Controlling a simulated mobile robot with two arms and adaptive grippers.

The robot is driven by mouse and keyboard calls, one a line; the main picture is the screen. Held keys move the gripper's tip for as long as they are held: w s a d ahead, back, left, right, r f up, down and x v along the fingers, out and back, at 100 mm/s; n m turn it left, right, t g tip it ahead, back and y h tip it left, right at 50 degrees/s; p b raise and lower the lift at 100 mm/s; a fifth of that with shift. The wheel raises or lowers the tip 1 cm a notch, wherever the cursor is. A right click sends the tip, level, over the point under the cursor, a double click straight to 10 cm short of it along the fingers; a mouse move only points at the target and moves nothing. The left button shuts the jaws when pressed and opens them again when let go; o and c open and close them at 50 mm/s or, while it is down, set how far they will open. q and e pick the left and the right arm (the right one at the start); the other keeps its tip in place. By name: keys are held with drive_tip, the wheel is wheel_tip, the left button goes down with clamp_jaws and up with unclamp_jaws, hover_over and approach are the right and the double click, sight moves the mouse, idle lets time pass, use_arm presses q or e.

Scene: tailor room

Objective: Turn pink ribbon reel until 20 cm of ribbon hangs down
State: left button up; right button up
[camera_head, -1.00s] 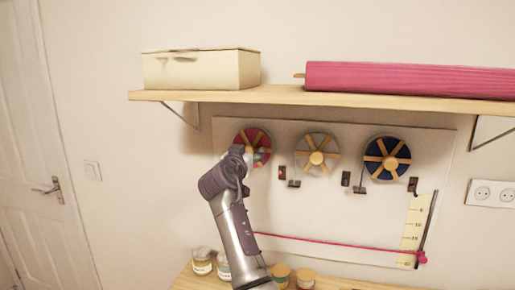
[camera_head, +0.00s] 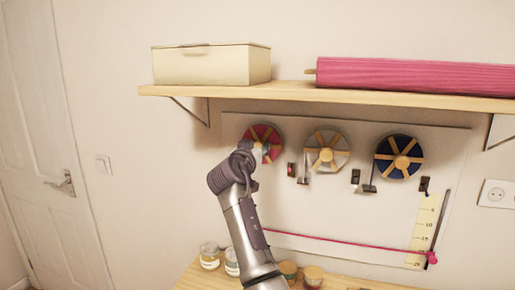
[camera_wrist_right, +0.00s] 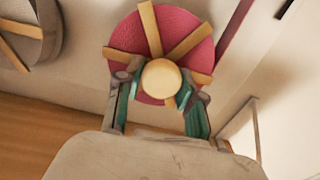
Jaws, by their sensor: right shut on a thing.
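In the head view the pink ribbon reel (camera_head: 262,134) with wooden spokes is at the left of a pale wall board. My right gripper (camera_head: 262,152) covers its lower part. In the right wrist view the pink reel (camera_wrist_right: 190,30) fills the top, and my right gripper (camera_wrist_right: 158,82) is closed around its round cream hub (camera_wrist_right: 160,78), one finger on each side. A pink line (camera_head: 340,242) runs from behind my right forearm to a pink knob (camera_head: 431,258) near the bottom of a cream scale (camera_head: 421,235). My arm hides the space below the reel. My left gripper is out of view.
A grey reel (camera_head: 340,140) and a navy reel (camera_head: 384,147) hang to the right. Above are a shelf (camera_head: 300,91), a cream box (camera_head: 210,66) and a pink roll (camera_head: 410,75). Jars (camera_head: 210,258) stand on the table (camera_head: 200,276) below.

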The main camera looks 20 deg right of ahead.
drive_tip(key=shift+n, duration=0.6)
drive_tip(key=n+p, duration=0.1)
drive_tip(key=n, duration=0.3)
drive_tip(key=n+p, duration=0.1)
drive_tip(key=n, duration=0.2)
drive_tip(key=shift+r, duration=0.1)
drive_tip(key=n+p, duration=0.2)
drive_tip(key=n, duration=0.1)
drive_tip(key=shift+w+n, duration=0.1)
drive_tip(key=shift+n, duration=0.2)
drive_tip(key=n+p, duration=0.4)
drive_tip(key=n, duration=0.2)
drive_tip(key=shift+a+p, duration=0.1)
drive_tip(key=shift+p, duration=0.25)
drive_tip(key=n+p, duration=0.5)
drive_tip(key=n, duration=0.1)
drive_tip(key=shift+n, duration=0.3)
drive_tip(key=shift+f+n+p, duration=0.25)
drive_tip(key=shift+n+p, duration=0.35)
drive_tip(key=shift+n, duration=0.4)
drive_tip(key=n, duration=0.2)
drive_tip(key=shift+f+n+p, duration=0.1)
drive_tip(key=shift+n+p, duration=0.2)
drive_tip(key=n, duration=0.4)
drive_tip(key=shift+n, duration=0.3)
drive_tip(key=shift+d+f+n, duration=0.1)
drive_tip(key=shift+d+n, duration=0.1)
drive_tip(key=shift+n, duration=2.1)
